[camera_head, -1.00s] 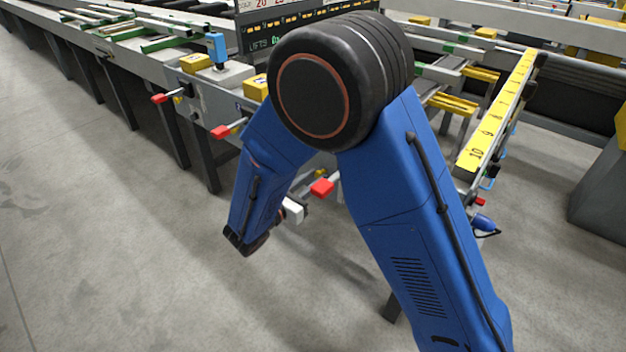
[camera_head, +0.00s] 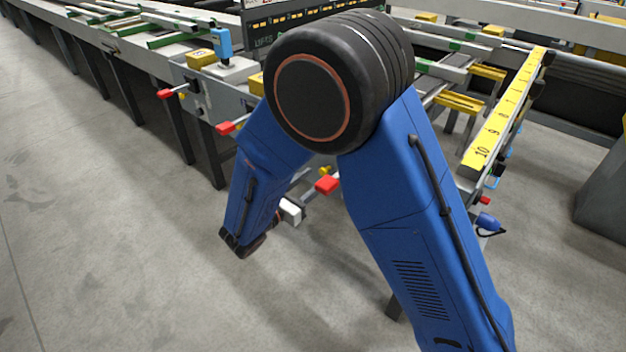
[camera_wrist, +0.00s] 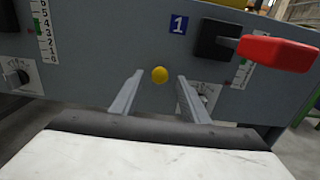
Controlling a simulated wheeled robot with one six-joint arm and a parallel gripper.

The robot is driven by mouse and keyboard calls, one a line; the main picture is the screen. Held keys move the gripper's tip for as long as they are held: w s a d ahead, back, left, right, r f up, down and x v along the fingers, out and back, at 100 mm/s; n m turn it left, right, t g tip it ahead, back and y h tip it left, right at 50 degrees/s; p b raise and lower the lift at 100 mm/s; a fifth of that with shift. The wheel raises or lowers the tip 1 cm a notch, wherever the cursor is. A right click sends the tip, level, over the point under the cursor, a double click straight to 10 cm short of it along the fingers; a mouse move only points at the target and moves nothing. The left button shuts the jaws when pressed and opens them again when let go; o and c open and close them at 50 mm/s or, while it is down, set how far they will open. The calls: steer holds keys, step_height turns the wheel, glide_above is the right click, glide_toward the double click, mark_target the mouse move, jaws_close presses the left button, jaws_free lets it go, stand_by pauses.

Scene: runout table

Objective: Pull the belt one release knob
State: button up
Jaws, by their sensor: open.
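A small round yellow knob (camera_wrist: 160,74) sits on the grey panel (camera_wrist: 110,50), below and left of a blue "1" label (camera_wrist: 178,24). My gripper (camera_wrist: 160,80) is open, its two grey fingers spread to the left and right of the knob in the wrist view. The knob shows between the fingertips; I see no contact, and cannot tell how far off it is in depth. In the head view my blue arm hides much of the panel, and the white gripper body (camera_head: 290,211) shows below it.
A red-handled lever (camera_wrist: 278,52) juts out to the right of the knob; its red handle (camera_head: 327,185) also shows in the head view. Scales and a small dial (camera_wrist: 15,78) are at the left. Other red levers (camera_head: 226,128) line the table. Floor at left is clear.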

steer(key=v, duration=1.7)
steer(key=shift+f, duration=0.1)
